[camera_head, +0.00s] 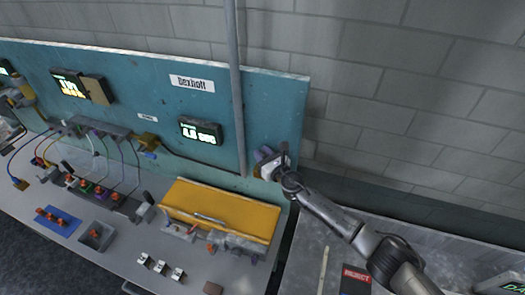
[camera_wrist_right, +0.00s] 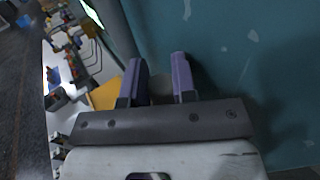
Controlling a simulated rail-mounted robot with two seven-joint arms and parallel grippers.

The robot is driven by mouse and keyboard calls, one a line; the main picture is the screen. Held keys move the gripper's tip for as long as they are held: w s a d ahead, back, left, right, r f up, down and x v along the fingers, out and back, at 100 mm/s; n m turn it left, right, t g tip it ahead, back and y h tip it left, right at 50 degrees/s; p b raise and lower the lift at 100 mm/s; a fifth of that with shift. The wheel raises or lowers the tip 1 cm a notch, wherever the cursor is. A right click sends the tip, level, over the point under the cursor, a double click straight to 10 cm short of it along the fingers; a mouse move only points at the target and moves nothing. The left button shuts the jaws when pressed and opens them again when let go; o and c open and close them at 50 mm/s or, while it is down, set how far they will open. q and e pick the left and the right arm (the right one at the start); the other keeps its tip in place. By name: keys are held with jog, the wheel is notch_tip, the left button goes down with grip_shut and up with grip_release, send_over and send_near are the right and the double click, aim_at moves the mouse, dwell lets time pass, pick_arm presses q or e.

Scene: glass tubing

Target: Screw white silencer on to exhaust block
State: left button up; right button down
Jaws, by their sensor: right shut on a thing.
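My right gripper (camera_head: 268,158) is raised in front of the teal panel, near its right edge. In the head view I cannot make the silencer out. I cannot tell for certain which part is the exhaust block; a grey bar-shaped block (camera_head: 100,127) with tubes stands low on the panel, well left of the gripper. My left gripper is not in view.
A vertical grey pipe (camera_head: 236,90) runs in front of the teal panel (camera_head: 275,100), just left of the gripper. A yellow tray (camera_head: 222,208), a blue mat (camera_head: 68,224) and small fittings (camera_head: 160,267) crowd the bench. A reject box (camera_head: 356,280) is at the lower right.

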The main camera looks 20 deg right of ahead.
jog(key=shift+s+f+m+h+p, duration=0.15)
jog(key=shift+f+m+h+p, duration=0.25)
jog(key=shift+m+h+p, duration=1.1)
jog(key=shift+h+p, duration=0.05)
jog(key=shift+h, duration=0.75)
jog(key=shift+m+h, duration=0.6)
jog(key=shift+h, duration=0.3)
jog(key=shift+d+f+m+h, duration=0.1)
jog(key=shift+m+h, duration=0.4)
jog(key=shift+h, duration=0.3)
jog(key=c, duration=1.3)
grip_release()
jog(key=shift+o, duration=0.8)
jog(key=shift+s, duration=0.1)
jog(key=shift+o, duration=1.3)
jog(key=shift+r+p, duration=0.25)
jog(key=shift+p, duration=0.05)
